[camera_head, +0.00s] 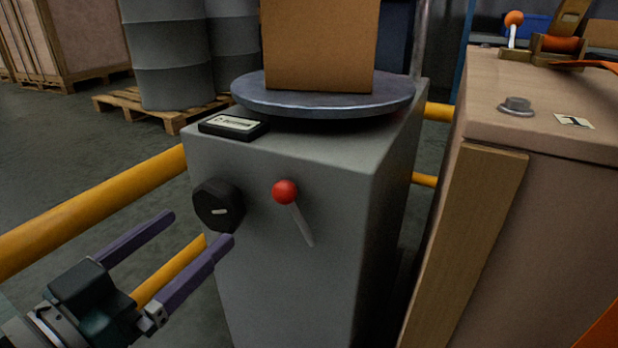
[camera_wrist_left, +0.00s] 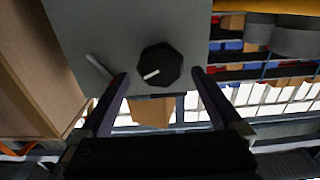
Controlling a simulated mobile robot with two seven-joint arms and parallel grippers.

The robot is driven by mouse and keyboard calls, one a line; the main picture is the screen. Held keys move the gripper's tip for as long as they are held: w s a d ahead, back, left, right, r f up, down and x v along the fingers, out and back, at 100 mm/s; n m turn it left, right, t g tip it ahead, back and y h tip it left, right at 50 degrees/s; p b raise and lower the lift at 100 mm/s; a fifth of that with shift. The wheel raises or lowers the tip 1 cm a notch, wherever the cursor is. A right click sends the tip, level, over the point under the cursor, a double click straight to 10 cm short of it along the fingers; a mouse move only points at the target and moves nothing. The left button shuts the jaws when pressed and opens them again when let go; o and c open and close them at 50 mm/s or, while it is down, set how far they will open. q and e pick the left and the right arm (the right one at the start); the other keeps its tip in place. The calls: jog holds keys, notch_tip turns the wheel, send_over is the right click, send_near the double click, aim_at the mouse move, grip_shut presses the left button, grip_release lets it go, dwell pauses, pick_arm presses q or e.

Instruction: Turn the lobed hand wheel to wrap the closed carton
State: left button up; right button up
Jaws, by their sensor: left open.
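The lobed hand wheel (camera_head: 218,205) is black with a white mark and sits on the front of a grey cabinet (camera_head: 290,265). The closed carton (camera_head: 320,45) stands upright on a round grey turntable (camera_head: 325,104) on top of the cabinet; its upper part is cut off. My left gripper (camera_head: 202,227) is open and empty, its two purple fingers pointing toward the wheel from the lower left. In the left wrist view the wheel (camera_wrist_left: 160,65) shows between the fingertips, with space on both sides. I cannot see my right gripper.
A lever with a red ball (camera_head: 285,191) sticks out right of the wheel. A small labelled box (camera_head: 233,126) lies on the cabinet top. Yellow rails (camera_head: 95,208) run at left. A wooden crate (camera_head: 560,180) stands at right, with a gap between it and the cabinet.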

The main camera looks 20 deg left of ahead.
aim_at(211, 214)
pick_arm(q)
jog(key=w, duration=0.2)
jog(key=w+b, duration=0.1)
jog(key=w, duration=0.3)
jog(key=shift+w+d, duration=0.15)
jog(key=shift+d, duration=0.1)
jog(key=c, duration=1.1)
jog(key=shift+m, duration=0.4)
